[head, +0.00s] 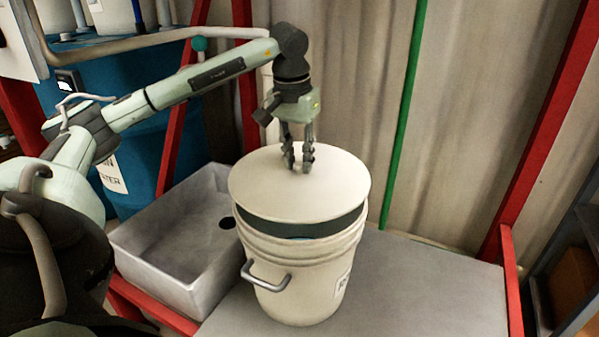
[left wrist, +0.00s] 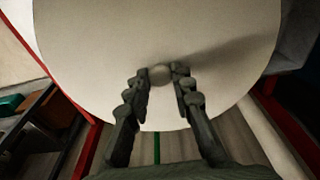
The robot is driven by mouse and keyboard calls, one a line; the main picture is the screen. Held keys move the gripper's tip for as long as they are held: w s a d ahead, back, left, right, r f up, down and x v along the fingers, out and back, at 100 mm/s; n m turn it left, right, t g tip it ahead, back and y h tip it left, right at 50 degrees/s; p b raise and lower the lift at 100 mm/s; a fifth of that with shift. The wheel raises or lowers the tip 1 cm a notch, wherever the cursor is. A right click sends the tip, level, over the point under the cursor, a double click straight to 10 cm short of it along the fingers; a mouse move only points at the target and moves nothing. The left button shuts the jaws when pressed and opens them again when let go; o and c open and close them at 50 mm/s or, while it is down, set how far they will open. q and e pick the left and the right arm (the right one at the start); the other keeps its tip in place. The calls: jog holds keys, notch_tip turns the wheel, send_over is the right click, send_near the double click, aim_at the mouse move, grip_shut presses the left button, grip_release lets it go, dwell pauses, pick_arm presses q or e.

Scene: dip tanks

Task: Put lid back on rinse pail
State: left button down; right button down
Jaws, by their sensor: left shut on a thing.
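The rinse pail (head: 300,270) is a cream bucket with a grey side handle and a partly visible label, standing on the grey bench. Its lid (head: 265,185) is a flat cream disc held over the pail's mouth. A dark gap shows between lid and rim at the front, so the lid is above the rim there. My left gripper (head: 298,165) points down at the lid's middle. In the left wrist view its fingers (left wrist: 160,78) are shut on the lid's small round knob (left wrist: 160,74), and the lid (left wrist: 100,40) fills most of the picture. My right gripper is not in view.
A grey sink (head: 170,255) with a dark drain hole is left of the pail. A blue barrel (head: 140,150) stands behind it. Red frame posts and a green pole (head: 405,110) stand at the back. The bench (head: 425,295) right of the pail is clear.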

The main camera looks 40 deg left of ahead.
aim_at(299, 169)
pick_arm(q)
jog(key=shift+w+f, duration=0.2)
jog(key=shift+f, duration=1.9)
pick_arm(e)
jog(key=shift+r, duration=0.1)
pick_arm(q)
jog(key=shift+f, duration=0.1)
jog(key=c, duration=1.3)
grip_release()
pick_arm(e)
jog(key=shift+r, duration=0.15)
